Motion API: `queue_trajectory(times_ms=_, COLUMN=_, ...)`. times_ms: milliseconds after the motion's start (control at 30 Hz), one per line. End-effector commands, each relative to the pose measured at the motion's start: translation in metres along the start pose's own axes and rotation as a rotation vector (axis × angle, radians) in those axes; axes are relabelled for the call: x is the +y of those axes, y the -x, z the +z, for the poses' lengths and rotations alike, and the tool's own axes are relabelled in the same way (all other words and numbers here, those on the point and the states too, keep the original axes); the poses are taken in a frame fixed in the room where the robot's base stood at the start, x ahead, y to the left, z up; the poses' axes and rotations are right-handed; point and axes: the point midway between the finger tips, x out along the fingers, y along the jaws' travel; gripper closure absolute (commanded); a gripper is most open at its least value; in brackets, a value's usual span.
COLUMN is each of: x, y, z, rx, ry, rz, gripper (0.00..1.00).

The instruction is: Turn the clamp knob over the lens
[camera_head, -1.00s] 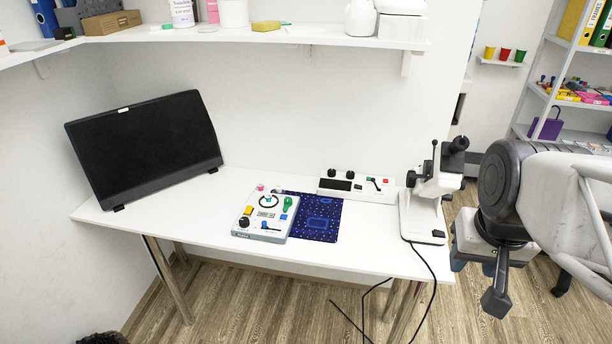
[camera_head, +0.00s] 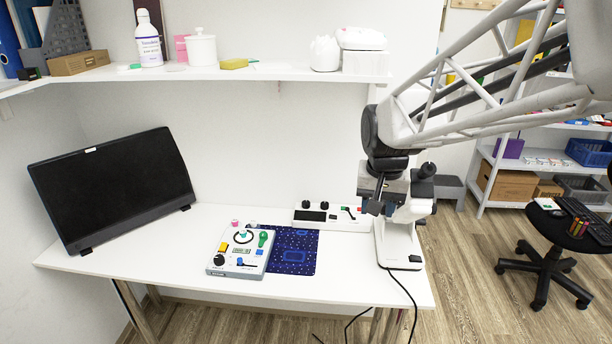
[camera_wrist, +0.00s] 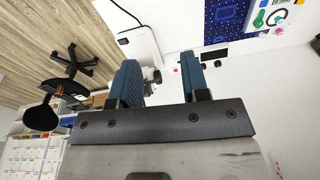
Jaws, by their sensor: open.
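A white lens instrument (camera_head: 389,247) with a dark eyepiece (camera_head: 427,170) stands at the right end of the white table. It also shows in the wrist view (camera_wrist: 140,44), beyond and partly between the fingers. My gripper (camera_head: 380,205) hangs in front of its upper part in the head view, and I cannot tell whether they touch. In the wrist view my gripper (camera_wrist: 158,72) has its two blue fingers wide apart, with nothing held between them. The clamp knob and the lens cannot be made out; the gripper and arm cover that part of the instrument.
A control box (camera_head: 239,257) with knobs and buttons sits on the table (camera_head: 150,240), beside a blue patterned mat (camera_head: 293,262). A white panel (camera_head: 335,217) with black knobs is behind, left of the instrument. A monitor (camera_head: 110,190) stands at left. A shelf (camera_head: 240,75) runs above.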

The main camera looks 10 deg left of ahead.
Motion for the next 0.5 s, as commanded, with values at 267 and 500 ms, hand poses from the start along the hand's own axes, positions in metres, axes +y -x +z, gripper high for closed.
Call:
queue_trajectory(times_ms=267, x=-0.043, y=-0.027, z=-0.05, rx=-0.025, ry=-0.012, rz=0.001, gripper=0.58)
queue_trajectory(times_ms=500, x=-0.082, y=-0.055, z=-0.088, rx=-0.044, ry=-0.022, rz=0.004, gripper=0.58)
